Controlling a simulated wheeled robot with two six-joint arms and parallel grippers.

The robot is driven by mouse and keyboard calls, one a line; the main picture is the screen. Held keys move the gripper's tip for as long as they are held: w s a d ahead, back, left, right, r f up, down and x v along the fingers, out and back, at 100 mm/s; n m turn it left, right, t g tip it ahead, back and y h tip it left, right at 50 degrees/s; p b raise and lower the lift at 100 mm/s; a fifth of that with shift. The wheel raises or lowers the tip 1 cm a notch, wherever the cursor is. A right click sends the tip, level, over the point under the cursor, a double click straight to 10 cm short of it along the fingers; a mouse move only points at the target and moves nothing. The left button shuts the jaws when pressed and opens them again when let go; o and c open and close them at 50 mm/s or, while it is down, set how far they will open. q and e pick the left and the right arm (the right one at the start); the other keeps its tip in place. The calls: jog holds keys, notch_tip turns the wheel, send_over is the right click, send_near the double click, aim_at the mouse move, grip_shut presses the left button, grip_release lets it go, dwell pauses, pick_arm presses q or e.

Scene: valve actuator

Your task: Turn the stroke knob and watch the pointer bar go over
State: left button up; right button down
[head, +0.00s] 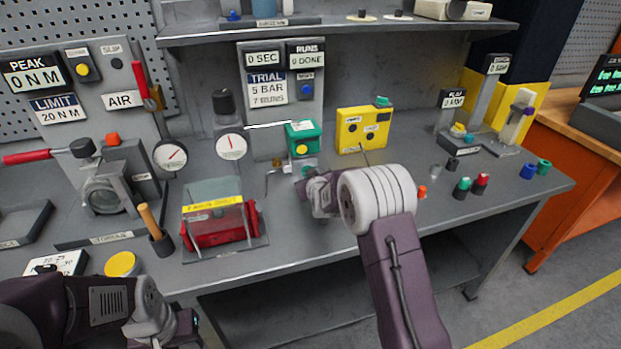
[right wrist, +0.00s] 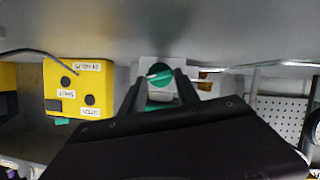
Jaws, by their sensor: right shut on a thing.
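A round green knob (right wrist: 158,72) with a white mark sits between my right gripper's fingertips (right wrist: 160,82) in the right wrist view. That gripper is shut on it; I take it for the stroke knob. In the head view the right gripper (head: 308,178) is below a green box (head: 303,137) with a yellow button, and it hides most of the knob. A thin pale bar (head: 268,125) reaches left from the green box; I cannot tell if it is the pointer bar. My left gripper (head: 183,328) is low at the left, away from the parts, its fingers unclear.
A yellow box (head: 350,140) stands right of the green box; it also shows in the right wrist view (right wrist: 80,85). A red cylinder under a clear cover (head: 215,225) stands left of my right arm. Small coloured caps (head: 463,186) stand on the bench at right. A shelf (head: 340,30) overhangs the back.

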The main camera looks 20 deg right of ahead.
jog(key=shift+a+f+n+h+p, duration=0.1)
jog(key=shift+a+n+h+p, duration=0.15)
jog(key=shift+n+h+p, duration=0.75)
jog(key=shift+n, duration=0.4)
jog(key=c, duration=0.9)
grip_release()
jog(key=shift+t, duration=0.3)
jog(key=v, duration=0.9)
